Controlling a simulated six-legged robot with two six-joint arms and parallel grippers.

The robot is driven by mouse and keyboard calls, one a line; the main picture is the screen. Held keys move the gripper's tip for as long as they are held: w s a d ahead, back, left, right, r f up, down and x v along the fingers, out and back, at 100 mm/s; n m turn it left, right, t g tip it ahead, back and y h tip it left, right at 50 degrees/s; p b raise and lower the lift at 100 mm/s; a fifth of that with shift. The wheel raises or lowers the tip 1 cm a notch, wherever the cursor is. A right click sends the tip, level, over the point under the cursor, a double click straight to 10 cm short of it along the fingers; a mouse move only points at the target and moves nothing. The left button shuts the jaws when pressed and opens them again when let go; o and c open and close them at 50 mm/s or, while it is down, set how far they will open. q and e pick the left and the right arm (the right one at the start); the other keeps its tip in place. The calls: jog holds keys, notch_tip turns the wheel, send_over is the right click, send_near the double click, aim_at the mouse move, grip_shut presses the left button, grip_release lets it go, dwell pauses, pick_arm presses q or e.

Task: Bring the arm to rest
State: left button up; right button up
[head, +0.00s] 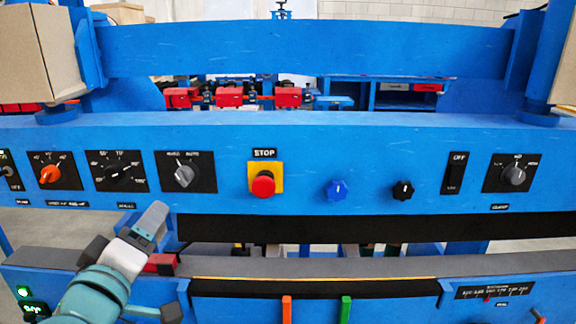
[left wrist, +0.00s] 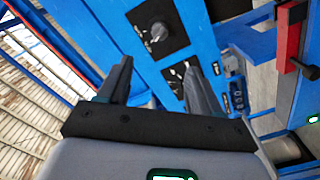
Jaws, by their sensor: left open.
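My left gripper (head: 152,215) is at the lower left of the head view, in front of the blue panel (head: 225,140) and below its row of knobs. In the left wrist view the two fingers of my left gripper (left wrist: 156,75) stand apart with nothing between them. Beyond them are a grey knob on a black plate (left wrist: 157,32) and a second black plate, partly hidden by a finger. No contact with the panel is visible. My right gripper is in neither view.
The panel carries an orange knob (head: 50,174), a grey selector (head: 184,176), a red stop button (head: 263,185), a blue knob (head: 337,190) and a switch (head: 454,175). Below stand orange (head: 286,310) and green (head: 345,310) levers. A red block (head: 160,263) sits beside my left arm.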

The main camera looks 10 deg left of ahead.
pick_arm(q)
jog(key=w+d+f+m+g+h+p, duration=0.1)
jog(key=w+d+f+g+p, duration=0.15)
jog(key=f, duration=0.55)
jog(key=w+d+f+m+g+h+p, duration=0.1)
jog(key=w+f+g+p, duration=0.2)
jog(key=f, duration=0.4)
jog(key=d+f+m+g+h, duration=0.1)
jog(key=d+f+g, duration=0.1)
jog(key=f, duration=0.5)
jog(key=d+f+m+g+h, duration=0.1)
jog(key=d+f+m, duration=0.15)
jog(key=f, duration=0.35)
jog(key=s+d+f+m+g+h+p, duration=0.1)
jog(key=s+d+f+g, duration=0.3)
jog(key=s+f, duration=0.5)
jog(key=s+d+f+m+g+h+p, duration=0.1)
jog(key=s+d+f+m+g+h, duration=0.2)
jog(key=s+d+f, duration=0.4)
notch_tip(320, 180, down, 2)
jog(key=s+m+g, duration=0.1)
jog(key=s, duration=0.1)
jog(key=shift+s+d+p, duration=0.35)
jog(key=shift+d, duration=0.05)
jog(key=shift+f+g, duration=0.1)
jog(key=shift+g, duration=0.15)
